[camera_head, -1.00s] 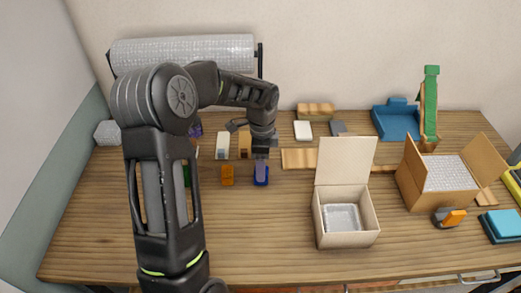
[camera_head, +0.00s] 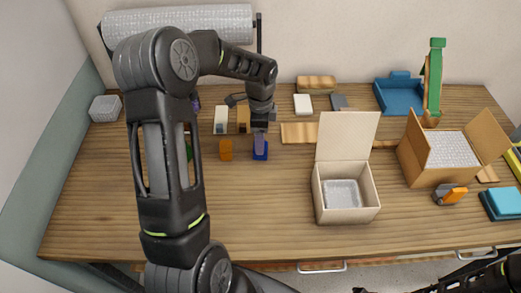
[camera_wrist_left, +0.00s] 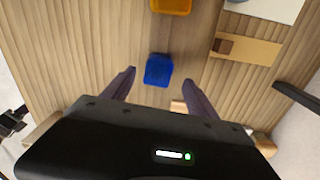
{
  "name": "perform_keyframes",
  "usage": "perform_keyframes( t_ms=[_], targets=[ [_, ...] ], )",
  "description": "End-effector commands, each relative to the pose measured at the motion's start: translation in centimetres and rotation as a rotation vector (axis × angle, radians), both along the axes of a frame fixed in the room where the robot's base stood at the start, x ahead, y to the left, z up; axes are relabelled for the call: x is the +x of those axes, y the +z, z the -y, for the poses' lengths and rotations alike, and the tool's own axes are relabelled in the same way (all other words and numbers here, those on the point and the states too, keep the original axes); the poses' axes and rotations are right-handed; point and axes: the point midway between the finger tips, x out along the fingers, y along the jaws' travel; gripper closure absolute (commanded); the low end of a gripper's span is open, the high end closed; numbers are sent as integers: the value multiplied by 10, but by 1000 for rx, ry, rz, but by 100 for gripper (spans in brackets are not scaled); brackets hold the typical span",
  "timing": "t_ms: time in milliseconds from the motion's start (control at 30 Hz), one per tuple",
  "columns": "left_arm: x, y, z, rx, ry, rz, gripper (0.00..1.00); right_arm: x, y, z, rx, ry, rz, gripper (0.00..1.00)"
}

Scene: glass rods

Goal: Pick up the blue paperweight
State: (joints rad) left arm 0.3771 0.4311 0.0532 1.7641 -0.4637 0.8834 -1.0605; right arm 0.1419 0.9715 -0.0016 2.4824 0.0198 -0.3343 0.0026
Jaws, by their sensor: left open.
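The blue paperweight (camera_head: 261,154) stands on the wooden table, left of the middle in the head view. In the left wrist view the blue paperweight (camera_wrist_left: 158,70) lies just ahead of and between the two fingertips. My left gripper (camera_head: 260,138) is open and empty, pointing down over the paperweight, whose top it partly hides in the head view. The wrist view shows its two grey-purple fingers (camera_wrist_left: 158,79) spread on either side. I cannot tell how high the fingertips are above the table. My right gripper does not show.
An orange block (camera_head: 226,150) stands close left of the paperweight. A white block (camera_head: 221,120) and a tan one (camera_head: 243,119) are behind. An open box (camera_head: 345,208) with a clear tray and a carton (camera_head: 425,170) stand right. The table's front left is mostly free.

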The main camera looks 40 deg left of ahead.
Motion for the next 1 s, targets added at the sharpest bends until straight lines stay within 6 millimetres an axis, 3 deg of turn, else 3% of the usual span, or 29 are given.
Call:
perform_keyframes(
  t_ms=[167,500,1000],
  targets=[
    [0,-5,0,-1,0,-1,33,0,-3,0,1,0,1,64],
    [-3,-51,2,-1,-1,0,33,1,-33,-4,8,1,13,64],
    [-2,-52,2,0,-1,0,33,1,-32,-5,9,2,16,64]
  ],
)
